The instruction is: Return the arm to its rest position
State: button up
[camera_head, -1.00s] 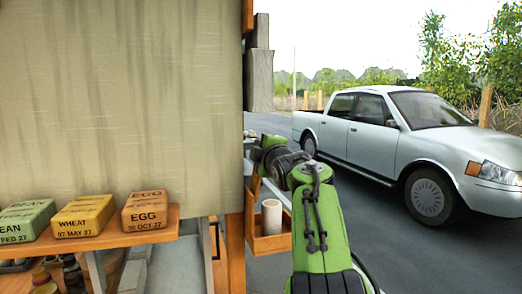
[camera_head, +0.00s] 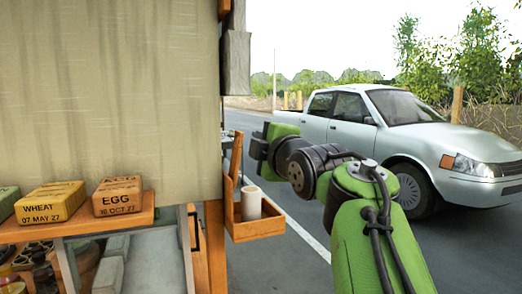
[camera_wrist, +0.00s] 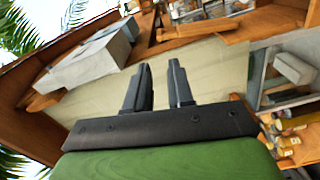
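My green arm (camera_head: 362,225) reaches up from the bottom right in the head view, bent at a dark joint, with its end pointing left beside the stall. In the wrist view my gripper (camera_wrist: 160,85) shows two dark fingers standing apart with nothing between them. The fingertips are not clearly visible in the head view. The wrist view shows the stall's pale panel (camera_wrist: 215,65) beyond the fingers.
A wooden shelf (camera_head: 75,229) at left holds an egg box (camera_head: 118,197), a wheat box (camera_head: 50,202) and a green box (camera_head: 8,200). A small wooden tray (camera_head: 262,229) with a white cylinder (camera_head: 251,203) hangs on the stall's side. A pickup truck (camera_head: 345,118) stands on the road.

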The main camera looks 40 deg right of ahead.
jog(key=shift+s, duration=0.1)
dwell(0.4)
jog(key=s+a+f+m+g+y+p, duration=0.2)
jog(key=s+a+f+m+g, duration=0.15)
jog(key=a+f, duration=0.5)
jog(key=s+a+f+m+g+y+p, duration=0.25)
jog(key=s+a+f+m, duration=0.25)
jog(key=a+f, duration=0.3)
jog(key=s+a+f+m+g, duration=0.4)
jog(key=s+f+g, duration=0.1)
jog(key=s+f, duration=0.8)
jog(key=shift+f+g, duration=0.4)
jog(key=shift+y, duration=0.25)
